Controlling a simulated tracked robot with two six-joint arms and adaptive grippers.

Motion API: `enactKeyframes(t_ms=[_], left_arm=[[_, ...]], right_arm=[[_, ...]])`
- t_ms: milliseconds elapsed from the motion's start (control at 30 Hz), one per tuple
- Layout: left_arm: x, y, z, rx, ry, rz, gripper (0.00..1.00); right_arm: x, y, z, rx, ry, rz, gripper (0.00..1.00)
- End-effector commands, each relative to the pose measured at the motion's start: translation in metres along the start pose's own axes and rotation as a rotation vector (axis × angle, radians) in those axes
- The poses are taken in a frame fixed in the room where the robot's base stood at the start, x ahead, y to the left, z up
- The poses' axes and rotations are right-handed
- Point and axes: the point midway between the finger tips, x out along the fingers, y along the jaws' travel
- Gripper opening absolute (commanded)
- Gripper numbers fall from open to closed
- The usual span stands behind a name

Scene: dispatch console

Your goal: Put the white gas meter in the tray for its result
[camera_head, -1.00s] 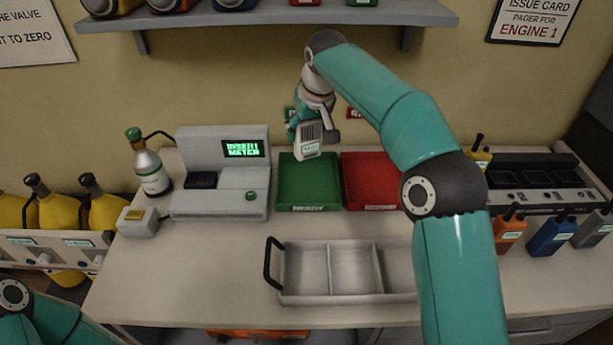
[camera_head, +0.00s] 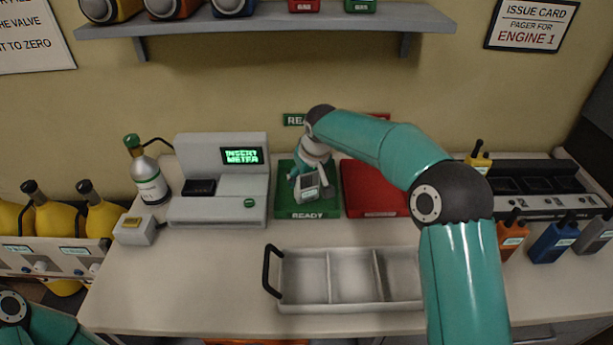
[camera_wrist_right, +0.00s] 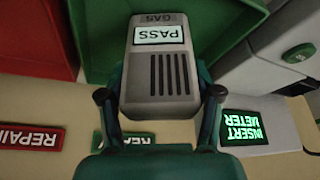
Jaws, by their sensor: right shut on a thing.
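The gas meter (camera_head: 309,190) is a small pale box with dark slots; its screen reads PASS in the right wrist view (camera_wrist_right: 158,62). My right gripper (camera_head: 308,178) is shut on it, with a finger on each side. The meter is over the green tray (camera_head: 307,215), labelled READY, and appears low, within its outline; I cannot tell whether it touches the floor. The red tray (camera_head: 372,185) is beside it on the right, empty where visible. My left gripper is out of view; only part of my left arm shows at bottom left.
A grey test station (camera_head: 218,208) with an INSERT METER screen stands left of the green tray. A gas cylinder (camera_head: 148,180) is farther left. An empty grey carrier (camera_head: 350,308) with a black handle lies in front. A charger rack (camera_head: 530,200) stands right.

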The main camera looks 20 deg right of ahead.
Motion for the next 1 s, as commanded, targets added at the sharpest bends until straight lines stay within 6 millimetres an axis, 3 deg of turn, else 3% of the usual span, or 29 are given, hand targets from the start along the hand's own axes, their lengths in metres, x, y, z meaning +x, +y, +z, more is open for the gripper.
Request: enactKeyframes(t_ms=[33, 67, 200, 667, 1000], left_arm=[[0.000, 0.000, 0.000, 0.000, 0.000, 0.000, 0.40], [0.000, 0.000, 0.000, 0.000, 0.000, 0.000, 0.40], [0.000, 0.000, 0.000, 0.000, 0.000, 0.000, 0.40], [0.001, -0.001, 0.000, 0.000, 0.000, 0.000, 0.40], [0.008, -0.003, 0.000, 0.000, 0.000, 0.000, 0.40]], right_arm=[[0.000, 0.000, 0.000, 0.000, -0.001, 0.000, 0.13], [0.001, 0.000, 0.001, -0.001, -0.002, 0.000, 0.67], [0.001, -0.001, 0.001, -0.001, -0.003, 0.000, 0.91], [-0.007, -0.001, -0.001, -0.002, 0.000, 0.000, 0.92], [-0.065, -0.001, -0.001, -0.002, 0.003, -0.001, 0.92]])
